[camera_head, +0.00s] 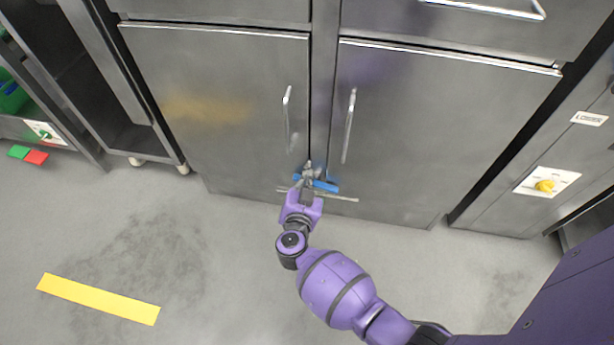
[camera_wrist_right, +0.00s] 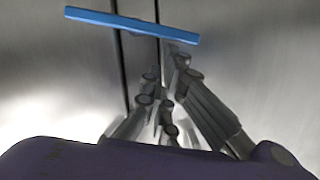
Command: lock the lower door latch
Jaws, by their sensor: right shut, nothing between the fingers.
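The blue latch bar (camera_head: 326,186) lies low on the front of the steel cabinet, across the gap between the left lower door (camera_head: 225,105) and the right lower door (camera_head: 435,125). It is slightly tilted, its right end lower. In the right wrist view the blue bar (camera_wrist_right: 115,19) crosses the dark door seam just beyond the fingertips. My right gripper (camera_head: 308,170) is shut and empty, at the bar, and hides its middle in the head view. Its fingers also show in the wrist view (camera_wrist_right: 165,88). I cannot tell whether they touch the bar. My left gripper is not in view.
Two vertical door handles (camera_head: 287,118) (camera_head: 349,125) stand out above the bar, on either side of the seam. A thin pale strip runs beneath the bar. The grey floor ahead is clear, with a yellow stripe (camera_head: 98,298).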

